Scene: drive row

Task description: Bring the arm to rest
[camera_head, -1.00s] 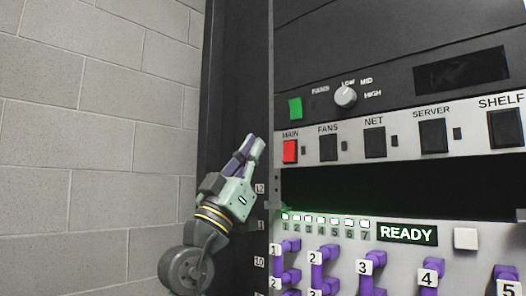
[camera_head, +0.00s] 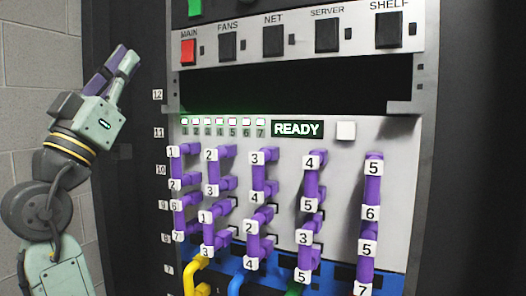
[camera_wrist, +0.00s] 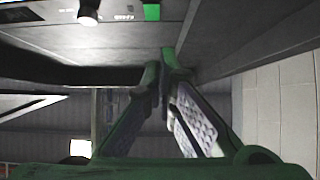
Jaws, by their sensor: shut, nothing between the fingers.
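My gripper (camera_head: 122,58) is in the head view at the upper left, pointing up and a little right, left of the rack front. Its fingers lie together with nothing between them. In the wrist view the fingers (camera_wrist: 165,80) meet near the middle, and the dark rack side is beyond them. My gripper is apart from the switches and the purple handles. The tips look clear of any surface, but the exact gap to the rack post cannot be told.
The rack panel holds a red MAIN switch (camera_head: 188,52), dark switches, a READY display (camera_head: 297,129) and a white button (camera_head: 346,131). Numbered purple handles (camera_head: 312,180) stick out below. Yellow (camera_head: 196,275) and blue handles show lower. A block wall (camera_head: 40,45) stands at the left.

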